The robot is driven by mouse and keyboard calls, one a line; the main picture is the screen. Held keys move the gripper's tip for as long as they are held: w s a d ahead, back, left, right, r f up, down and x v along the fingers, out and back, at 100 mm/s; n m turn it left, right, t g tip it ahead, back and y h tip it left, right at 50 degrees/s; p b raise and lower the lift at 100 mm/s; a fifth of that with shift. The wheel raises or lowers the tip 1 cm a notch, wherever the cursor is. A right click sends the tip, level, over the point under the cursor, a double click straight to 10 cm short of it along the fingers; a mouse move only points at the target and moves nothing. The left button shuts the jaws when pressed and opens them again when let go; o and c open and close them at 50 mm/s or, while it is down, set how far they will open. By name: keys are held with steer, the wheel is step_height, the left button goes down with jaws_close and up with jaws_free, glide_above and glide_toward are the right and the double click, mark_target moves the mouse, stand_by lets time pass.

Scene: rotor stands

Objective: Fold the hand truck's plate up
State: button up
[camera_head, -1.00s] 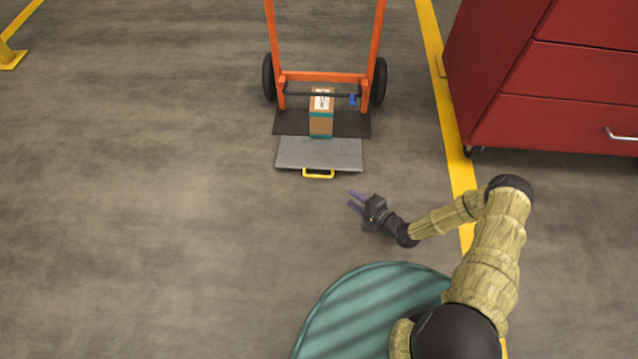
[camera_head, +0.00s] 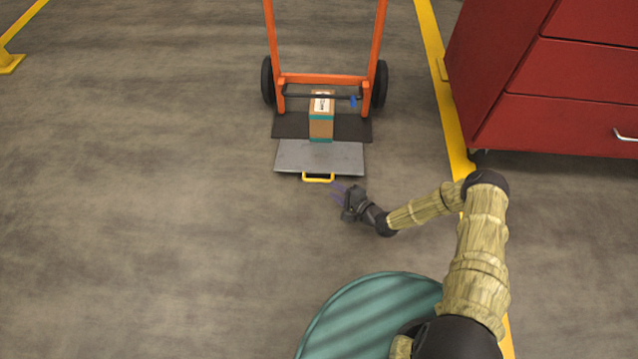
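The orange hand truck (camera_head: 322,78) stands upright at the top middle, with a black wheel on each side. Its grey plate (camera_head: 300,156) lies low at the front, extending toward me from a dark base plate (camera_head: 290,126). A yellow handle (camera_head: 318,180) is on the plate's near edge. A brown cardboard box with teal bands (camera_head: 321,125) stands on the dark base plate, close behind the grey plate.
A red drawer cabinet (camera_head: 560,110) stands at the right beside a yellow floor line (camera_head: 437,75). A yellow post foot (camera_head: 10,62) is at the upper left. The floor left of the hand truck is clear.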

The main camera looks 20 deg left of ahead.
mark_target(319, 180)
steer(key=b+x, duration=0.4)
steer(key=x, duration=0.4)
steer(key=shift+a+f, duration=0.1)
steer(key=shift+f, duration=0.1)
steer(key=shift+w+a, duration=0.15)
steer(key=shift+a, duration=0.1)
steer(key=shift+r, duration=0.1)
jaws_close()
